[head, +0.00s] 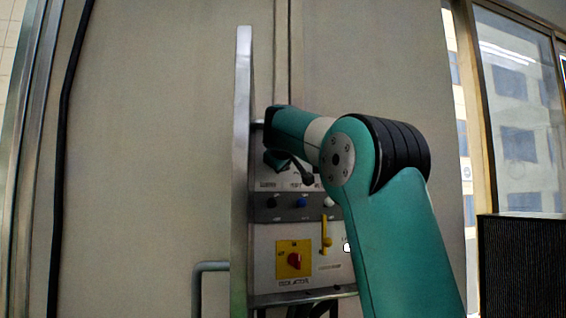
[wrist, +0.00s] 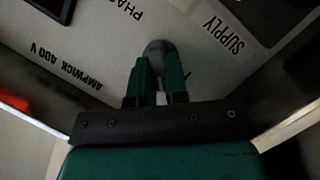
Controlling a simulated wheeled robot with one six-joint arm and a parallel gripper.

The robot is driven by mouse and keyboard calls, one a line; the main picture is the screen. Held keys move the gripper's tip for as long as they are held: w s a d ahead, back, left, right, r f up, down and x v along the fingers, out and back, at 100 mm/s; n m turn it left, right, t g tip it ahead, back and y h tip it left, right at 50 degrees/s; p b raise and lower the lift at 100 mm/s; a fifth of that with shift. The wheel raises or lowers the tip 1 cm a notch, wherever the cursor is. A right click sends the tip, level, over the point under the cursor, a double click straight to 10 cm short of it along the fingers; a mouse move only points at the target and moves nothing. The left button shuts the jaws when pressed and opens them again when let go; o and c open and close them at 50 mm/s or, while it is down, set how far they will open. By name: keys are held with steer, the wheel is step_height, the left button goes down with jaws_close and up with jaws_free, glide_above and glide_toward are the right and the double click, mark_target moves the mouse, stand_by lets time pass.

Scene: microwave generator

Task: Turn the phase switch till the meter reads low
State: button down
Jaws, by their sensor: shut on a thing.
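A dark round knob (wrist: 158,48) on the pale panel shows in the wrist view, just beside the partly covered label beginning "PHA". My gripper (wrist: 158,66) is shut on this knob, with one green finger on each side. The fingers hide part of the knob, and I cannot read its pointer position. In the head view my teal arm and wrist cover the upper panel. I cannot make out the meter's reading in either view.
In the head view the lower panel (head: 310,240) carries a blue button (head: 302,202), a yellow lever (head: 326,238) and a red isolator switch (head: 294,260). A metal edge (head: 242,170) stands out left of the panel. A dark box (head: 520,265) is at lower right.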

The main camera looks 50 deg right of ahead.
steer(key=shift+d+f, duration=0.1)
steer(key=shift+f, duration=0.1)
steer(key=c, duration=1.1)
jaws_free()
steer(key=shift+d, duration=0.1)
steer(key=shift+c, duration=0.2)
steer(key=shift+r, duration=0.1)
